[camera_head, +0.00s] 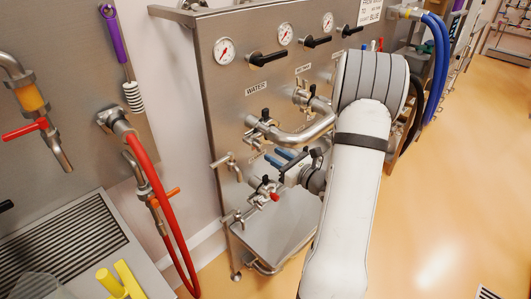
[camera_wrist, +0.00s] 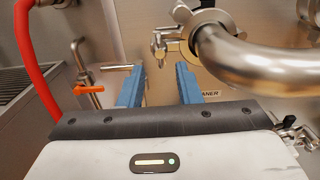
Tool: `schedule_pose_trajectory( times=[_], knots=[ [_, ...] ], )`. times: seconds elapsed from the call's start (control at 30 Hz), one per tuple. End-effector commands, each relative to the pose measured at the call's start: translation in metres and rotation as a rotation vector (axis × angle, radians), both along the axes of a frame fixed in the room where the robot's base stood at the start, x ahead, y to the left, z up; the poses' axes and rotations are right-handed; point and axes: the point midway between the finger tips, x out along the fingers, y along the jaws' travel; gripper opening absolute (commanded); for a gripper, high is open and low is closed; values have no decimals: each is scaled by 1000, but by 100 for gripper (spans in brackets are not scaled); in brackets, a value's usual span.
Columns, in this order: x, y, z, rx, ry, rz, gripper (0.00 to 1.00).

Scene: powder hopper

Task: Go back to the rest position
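My gripper (camera_head: 283,157) is held in front of the steel panel, below the curved steel pipe (camera_head: 305,135). In the wrist view my gripper (camera_wrist: 158,84) shows two blue fingers standing apart with nothing between them. The curved pipe (camera_wrist: 262,68) runs close above and right of the fingers in that view. A small steel valve (camera_wrist: 160,47) is beyond the fingertips, apart from them as far as I can see. My white arm hides part of the panel's right side.
The steel panel (camera_head: 228,75) carries gauges, black handles and several valves. A red hose (camera_head: 160,190) hangs left, with an orange-handled valve (camera_head: 164,197) beside it. Blue hoses (camera_head: 440,60) hang at upper right. The orange floor (camera_head: 450,200) on the right is clear.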

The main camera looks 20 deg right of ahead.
Motion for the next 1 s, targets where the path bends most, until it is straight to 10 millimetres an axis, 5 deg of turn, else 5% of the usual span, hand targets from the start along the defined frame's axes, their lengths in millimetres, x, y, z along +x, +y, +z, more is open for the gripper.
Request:
schedule_pose_trajectory(
  times=[0.17,0.47,0.57,0.67,0.8,1.0],
  knots=[
    [-17,-6,0,0,1,0,31],
    [-18,0,3,-12,0,22,31],
    [-19,28,15,-69,-2,124,31],
    [-30,81,32,-194,-2,326,31],
    [-69,161,50,-459,-16,677,31],
    [-146,220,54,-916,-70,1125,31]
  ],
)
